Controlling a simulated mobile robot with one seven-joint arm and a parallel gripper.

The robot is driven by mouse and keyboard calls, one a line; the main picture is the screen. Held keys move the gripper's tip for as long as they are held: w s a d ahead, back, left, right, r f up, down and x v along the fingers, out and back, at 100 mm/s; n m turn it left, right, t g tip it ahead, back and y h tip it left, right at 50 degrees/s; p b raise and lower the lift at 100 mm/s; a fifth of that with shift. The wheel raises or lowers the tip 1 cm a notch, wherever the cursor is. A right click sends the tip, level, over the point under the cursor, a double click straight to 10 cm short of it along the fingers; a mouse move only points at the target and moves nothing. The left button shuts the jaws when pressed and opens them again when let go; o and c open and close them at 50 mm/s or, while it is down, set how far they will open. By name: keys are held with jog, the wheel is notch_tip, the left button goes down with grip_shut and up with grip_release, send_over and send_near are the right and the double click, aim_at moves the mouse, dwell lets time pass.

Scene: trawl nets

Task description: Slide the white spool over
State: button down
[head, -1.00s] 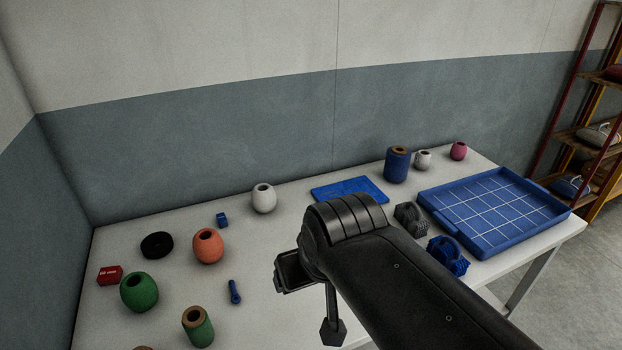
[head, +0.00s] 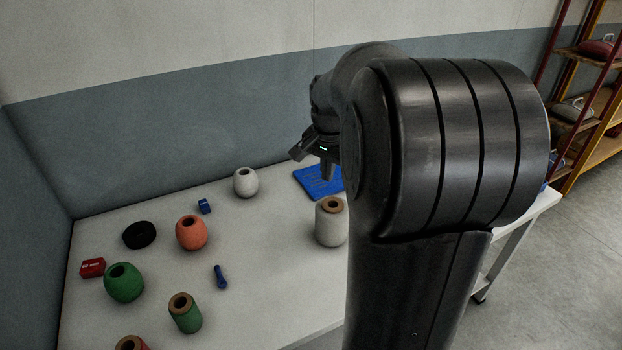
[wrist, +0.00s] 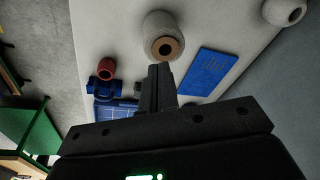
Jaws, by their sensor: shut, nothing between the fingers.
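The white spool (head: 329,228) stands upright on the table, with a brown core showing at its top. In the head view it is just left of my arm, which covers part of its right side. In the wrist view the white spool (wrist: 160,24) is just beyond my fingertips, its brown core facing the camera. My gripper (wrist: 160,72) is shut and empty, with its fingers together. In the head view my gripper (head: 326,172) points down, above and behind the spool; I cannot tell whether they touch.
A blue flat plate (wrist: 208,72) lies near the spool. A white float (head: 245,182), an orange float (head: 191,233), a green float (head: 123,284) and a green spool (head: 185,317) stand at left. A blue tray (wrist: 118,112) shows partly. Bare table lies left of the spool.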

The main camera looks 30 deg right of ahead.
jog(key=w+d+f+m+g+y, duration=0.1)
jog(key=w+d+f+m, duration=0.15)
jog(key=d+f, duration=0.45)
jog(key=w+d+f+m+g, duration=0.15)
jog(key=d+f+m, duration=0.3)
jog(key=d, duration=0.45)
jog(key=shift+n+t, duration=0.3)
jog(key=shift+t, duration=0.05)
jog(key=f, duration=1)
jog(key=shift+w+a+f, duration=0.15)
jog(key=shift+w+f, duration=0.2)
jog(key=shift+w, duration=0.05)
jog(key=a, duration=0.2)
jog(key=shift+a+r, duration=0.25)
jog(key=shift+a, duration=0.75)
jog(key=shift+a, duration=0.1)
jog(key=a, duration=2)
jog(key=shift+a, duration=0.15)
